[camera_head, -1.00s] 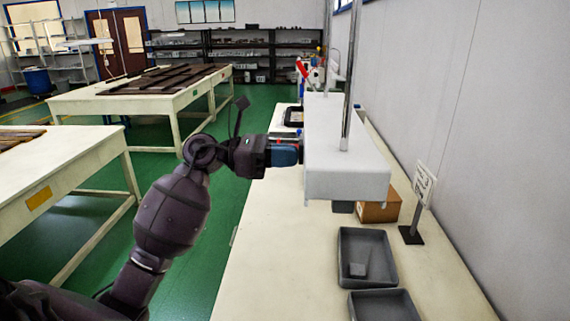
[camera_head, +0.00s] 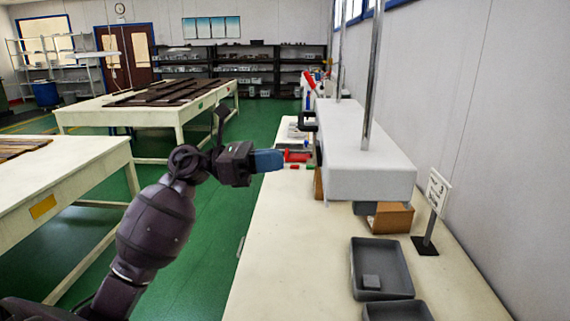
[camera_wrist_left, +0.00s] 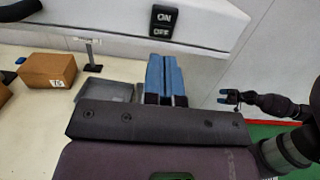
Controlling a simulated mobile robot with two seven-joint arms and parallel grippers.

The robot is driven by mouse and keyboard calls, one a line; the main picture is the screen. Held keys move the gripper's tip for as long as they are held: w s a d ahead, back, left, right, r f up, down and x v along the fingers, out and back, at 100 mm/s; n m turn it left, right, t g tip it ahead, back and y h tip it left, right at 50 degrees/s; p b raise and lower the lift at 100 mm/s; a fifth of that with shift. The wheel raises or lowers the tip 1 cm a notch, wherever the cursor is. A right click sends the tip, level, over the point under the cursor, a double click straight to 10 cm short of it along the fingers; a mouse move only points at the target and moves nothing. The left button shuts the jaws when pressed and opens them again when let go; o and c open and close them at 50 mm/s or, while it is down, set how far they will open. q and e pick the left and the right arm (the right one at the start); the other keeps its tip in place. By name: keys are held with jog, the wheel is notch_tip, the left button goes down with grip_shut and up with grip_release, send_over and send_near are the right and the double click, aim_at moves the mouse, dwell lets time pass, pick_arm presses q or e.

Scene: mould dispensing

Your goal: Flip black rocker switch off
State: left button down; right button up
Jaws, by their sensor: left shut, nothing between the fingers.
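The black rocker switch (camera_wrist_left: 163,22), marked ON above and OFF below, sits on the side of the white machine (camera_wrist_left: 100,18) in the left wrist view. Which way it is tipped I cannot tell. The machine also shows in the head view (camera_head: 365,170), where its switch is hidden. My left gripper (camera_head: 282,159) is left of the machine, apart from it. Its blue fingers (camera_wrist_left: 165,62) are shut together and empty, below the switch in the wrist view. My right gripper (camera_wrist_left: 223,96) shows small at the right of the wrist view, fingers apart and empty.
A cardboard box (camera_head: 392,219) and a sign stand (camera_head: 428,240) are near the wall. A black handle (camera_head: 300,121) juts from the machine's left side.

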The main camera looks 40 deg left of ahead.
pick_arm(q)
jog(key=b+v, duration=0.1)
jog(key=v, duration=0.7)
dwell(0.5)
